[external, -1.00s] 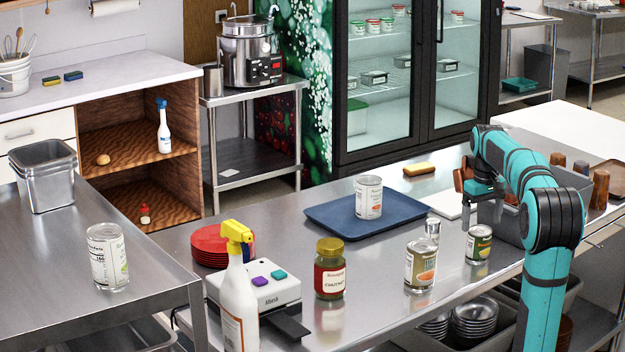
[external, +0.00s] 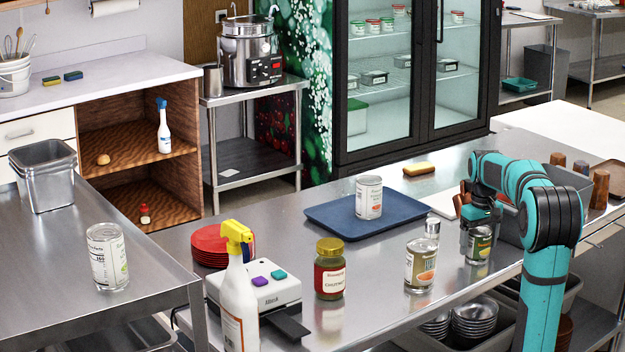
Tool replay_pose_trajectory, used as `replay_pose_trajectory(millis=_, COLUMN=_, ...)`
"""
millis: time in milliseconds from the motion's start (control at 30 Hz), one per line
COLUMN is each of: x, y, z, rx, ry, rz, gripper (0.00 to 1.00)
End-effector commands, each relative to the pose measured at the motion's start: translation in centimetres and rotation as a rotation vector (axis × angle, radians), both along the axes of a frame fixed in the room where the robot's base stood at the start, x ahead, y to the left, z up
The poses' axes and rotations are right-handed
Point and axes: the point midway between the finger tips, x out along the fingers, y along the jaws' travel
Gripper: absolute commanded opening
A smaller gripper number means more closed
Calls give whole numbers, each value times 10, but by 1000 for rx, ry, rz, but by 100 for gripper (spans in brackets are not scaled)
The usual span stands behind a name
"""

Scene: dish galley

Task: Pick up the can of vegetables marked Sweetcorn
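Several cans stand upright, and I cannot read Sweetcorn on any of them. A small can with a dark green and yellow label (external: 479,248) stands at the right of the steel counter. My gripper (external: 478,238) points down over this can, with its fingers at the can's sides and hiding its top. Whether the fingers press on it cannot be told. A larger can with an orange picture (external: 420,267) stands to its left. A white-labelled can (external: 368,198) stands on the blue tray (external: 325,217). Another white-labelled can (external: 107,258) stands on the left counter.
A silver-topped shaker (external: 432,228) stands close to the left of my gripper. A jar with a red label (external: 330,270), a spray bottle (external: 238,300) and a scale (external: 262,290) are further left. A grey bin (external: 512,225) is just right of my gripper.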

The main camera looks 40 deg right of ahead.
Motion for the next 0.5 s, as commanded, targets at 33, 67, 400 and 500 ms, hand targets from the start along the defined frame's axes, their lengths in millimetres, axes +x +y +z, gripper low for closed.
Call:
replay_pose_trajectory(millis=33, x=0, y=0, z=0, rx=0, ry=0, rz=0, gripper=71)
replay_pose_trajectory(millis=67, x=0, y=0, z=0, rx=0, ry=0, rz=0, gripper=65)
replay_pose_trajectory(millis=400, x=0, y=0, z=1, rx=0, ry=0, rz=0, gripper=28)
replay_pose_trajectory(millis=500, x=0, y=0, z=2, rx=0, ry=-1, rz=0, gripper=28)
